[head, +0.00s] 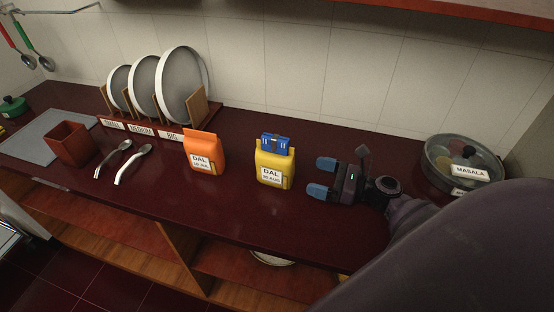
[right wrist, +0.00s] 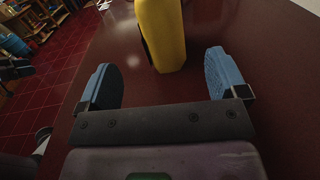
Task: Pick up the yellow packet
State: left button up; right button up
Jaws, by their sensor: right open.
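The yellow packet (head: 275,167) stands upright on the dark red counter, with a white label reading DAL and a blue clip (head: 275,144) on its top. My right gripper (head: 322,178) is open and empty, just to the right of the packet, with its blue fingertips pointing at it. In the right wrist view the yellow packet (right wrist: 163,35) stands ahead of the open fingers (right wrist: 165,80), between their lines and apart from them. Its top is cut off there.
An orange DAL packet (head: 204,152) stands to the left of the yellow one. Two spoons (head: 132,164), a red-brown box (head: 72,144) and a plate rack (head: 150,128) are further left. A round MASALA container (head: 437,169) stands behind my right arm. The counter's front edge is near.

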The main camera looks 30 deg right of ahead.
aim_at(293, 168)
jog(key=shift+w, duration=0.2)
jog(key=x, duration=0.5)
jog(key=shift+w+a+r, duration=0.1)
jog(key=shift+a, duration=0.1)
jog(key=shift+r+p+x, duration=0.2)
jog(key=shift+p+x, duration=0.15)
jog(key=shift+x, duration=0.95)
jog(key=shift+r+p+x, duration=0.2)
jog(key=shift+p+x, duration=0.15)
jog(key=shift+x, duration=0.9)
jog(key=c, duration=1.3)
